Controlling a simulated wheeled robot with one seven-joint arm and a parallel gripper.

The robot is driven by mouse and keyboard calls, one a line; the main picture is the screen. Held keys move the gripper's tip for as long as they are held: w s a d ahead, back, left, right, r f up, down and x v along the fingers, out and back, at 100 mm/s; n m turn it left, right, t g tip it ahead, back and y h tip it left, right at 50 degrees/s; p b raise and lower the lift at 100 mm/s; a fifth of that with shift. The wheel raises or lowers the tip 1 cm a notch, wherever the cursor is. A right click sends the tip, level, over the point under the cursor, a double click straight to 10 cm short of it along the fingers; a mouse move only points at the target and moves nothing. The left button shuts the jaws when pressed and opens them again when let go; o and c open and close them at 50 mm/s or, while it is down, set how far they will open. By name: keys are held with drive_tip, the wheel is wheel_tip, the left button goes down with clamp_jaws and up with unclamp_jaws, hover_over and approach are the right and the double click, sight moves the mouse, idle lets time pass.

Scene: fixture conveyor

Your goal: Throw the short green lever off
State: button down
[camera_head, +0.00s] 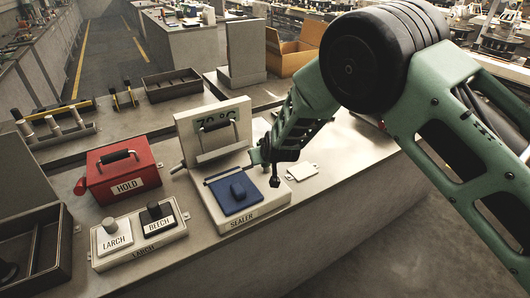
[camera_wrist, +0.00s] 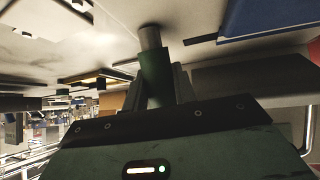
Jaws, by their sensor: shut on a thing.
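The short green lever (camera_wrist: 154,75) shows in the wrist view as a green cylinder with a grey end, between my gripper's fingers (camera_wrist: 160,88). My gripper is shut on it. In the head view my gripper (camera_head: 266,155) is at the right side of the sealer (camera_head: 243,220), close beside its blue pad (camera_head: 233,195). The lever is mostly hidden there by the gripper, and I cannot tell its exact angle.
Left of the sealer are a red HOLD box (camera_head: 123,172) and a panel (camera_head: 140,245) with LARCH and BEECH knobs.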

idle(0.4)
drive_tip(key=c, duration=1.1)
unclamp_jaws()
drive_tip(key=shift+w, duration=0.1)
drive_tip(key=b+v, duration=0.2)
drive_tip(key=v, duration=1.5)
drive_tip(key=shift+r+b, duration=0.2)
drive_tip(key=shift+b, duration=0.15)
drive_tip(key=s+d+r+n+g, duration=0.1)
drive_tip(key=s+d+g, duration=0.2)
drive_tip(key=s, duration=0.7)
drive_tip(key=s+d+r+n+g+h, duration=0.1)
drive_tip(key=s+d+g, duration=0.1)
drive_tip(key=s+d, duration=0.4)
drive_tip(key=s+d+r+g+h, duration=0.1)
drive_tip(key=s+d, duration=0.4)
drive_tip(key=s, duration=1)
drive_tip(key=shift+s+d+r+n+g, duration=0.15)
drive_tip(key=shift+r+n+g, duration=0.1)
drive_tip(key=shift+g, duration=0.4)
drive_tip(key=shift+d+r+n+g, duration=0.15)
drive_tip(key=shift+r+g, duration=0.15)
drive_tip(key=shift+g, duration=0.35)
